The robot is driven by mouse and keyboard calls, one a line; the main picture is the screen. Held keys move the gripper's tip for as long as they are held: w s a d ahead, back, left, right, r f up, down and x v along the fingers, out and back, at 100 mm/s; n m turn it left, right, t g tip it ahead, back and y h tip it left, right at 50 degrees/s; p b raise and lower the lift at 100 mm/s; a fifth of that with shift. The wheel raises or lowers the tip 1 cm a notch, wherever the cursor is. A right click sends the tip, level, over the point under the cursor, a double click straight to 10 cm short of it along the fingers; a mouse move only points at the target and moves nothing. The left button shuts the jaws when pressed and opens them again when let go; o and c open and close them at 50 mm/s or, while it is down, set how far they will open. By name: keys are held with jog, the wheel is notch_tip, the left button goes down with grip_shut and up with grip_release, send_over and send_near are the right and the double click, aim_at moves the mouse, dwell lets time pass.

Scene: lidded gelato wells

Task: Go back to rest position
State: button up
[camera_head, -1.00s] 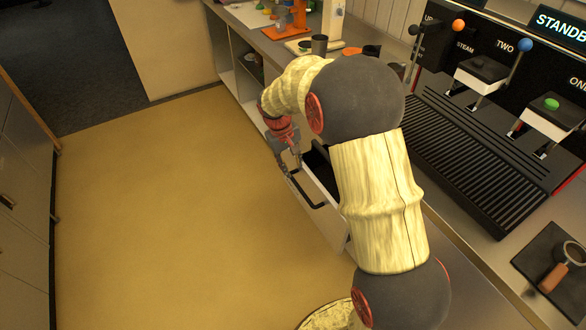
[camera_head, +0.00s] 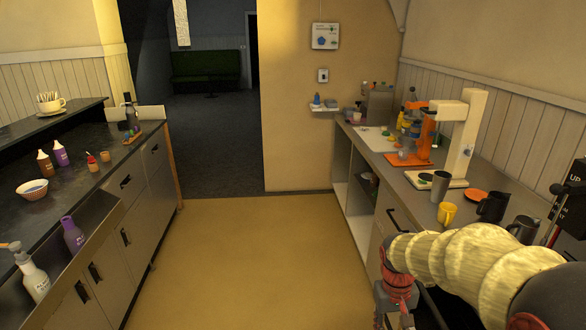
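My arm reaches in from the lower right of the head view, over the right-hand counter's front. My gripper (camera_head: 398,315) hangs down from its red wrist at the bottom edge, beside the right cabinets. Its fingertips are cut off by the frame, so I cannot tell whether it is open or shut. I see nothing held in it. The drawer area beneath my arm is mostly hidden.
The right counter (camera_head: 403,180) carries an orange machine (camera_head: 412,140), a white stand (camera_head: 462,140), a yellow cup (camera_head: 447,213) and dark pitchers (camera_head: 493,206). A left counter (camera_head: 90,182) holds bottles and a bowl (camera_head: 33,189). The floor (camera_head: 255,260) between is clear.

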jog(key=s+a+r+t, duration=0.3)
jog(key=s+r, duration=0.5)
jog(key=s, duration=0.1)
jog(key=s+a+r+t+y, duration=0.1)
jog(key=s+a+r+t, duration=0.1)
jog(key=s+r, duration=0.6)
jog(key=shift+s+a+r+t, duration=0.3)
jog(key=shift+s+a+t, duration=0.1)
jog(key=shift+s+a, duration=0.1)
jog(key=shift+d, duration=0.15)
dwell(0.3)
